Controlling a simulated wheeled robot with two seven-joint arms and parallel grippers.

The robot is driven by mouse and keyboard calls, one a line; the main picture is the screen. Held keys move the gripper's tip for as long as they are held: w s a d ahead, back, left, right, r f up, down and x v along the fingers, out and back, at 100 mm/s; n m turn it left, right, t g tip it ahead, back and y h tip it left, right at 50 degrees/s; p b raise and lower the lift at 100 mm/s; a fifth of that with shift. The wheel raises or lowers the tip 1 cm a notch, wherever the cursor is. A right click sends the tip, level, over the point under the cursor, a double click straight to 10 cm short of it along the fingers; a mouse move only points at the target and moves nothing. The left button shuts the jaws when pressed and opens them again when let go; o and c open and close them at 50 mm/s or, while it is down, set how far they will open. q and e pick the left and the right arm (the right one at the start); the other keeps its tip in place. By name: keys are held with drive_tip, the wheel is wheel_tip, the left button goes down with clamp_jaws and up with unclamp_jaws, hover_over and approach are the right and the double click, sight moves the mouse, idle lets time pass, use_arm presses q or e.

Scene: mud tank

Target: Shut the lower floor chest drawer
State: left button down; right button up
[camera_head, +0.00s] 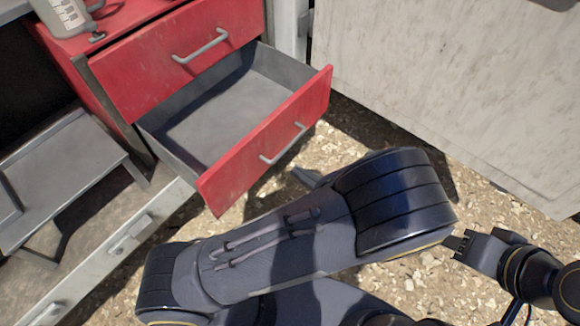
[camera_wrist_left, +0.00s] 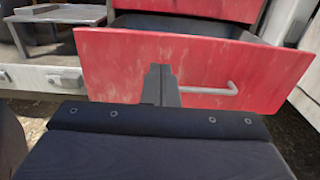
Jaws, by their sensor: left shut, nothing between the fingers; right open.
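The red floor chest (camera_head: 130,60) stands at upper left. Its lower drawer (camera_head: 270,135) is pulled well out, showing an empty grey inside and a grey bar handle (camera_head: 283,145). The drawer's red front (camera_wrist_left: 120,65) fills much of the left wrist view. My left gripper (camera_wrist_left: 160,72) is shut and empty, its fingers pointing at that front just left of the handle (camera_wrist_left: 208,90); I cannot tell if they touch. In the head view only its tip (camera_head: 304,177) shows beyond my dark arm. My right gripper (camera_head: 458,243) is open and empty at lower right, away from the chest.
The upper drawer (camera_head: 170,60) is closed. A grey jug-like item (camera_head: 68,15) stands on the chest. A grey step or stand (camera_head: 65,170) and a pale rail (camera_head: 110,250) lie left. A pale panel (camera_head: 460,90) stands right. Gravel (camera_head: 350,135) is open between.

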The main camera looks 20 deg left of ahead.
sight(251, 141)
use_arm(q)
drive_tip(key=b+x, duration=0.2)
drive_tip(key=x, duration=1)
drive_tip(key=shift+a+b, duration=0.1)
drive_tip(key=shift+b, duration=0.25)
use_arm(e)
wheel_tip(251, 141, down, 3)
drive_tip(key=shift+r, duration=0.1)
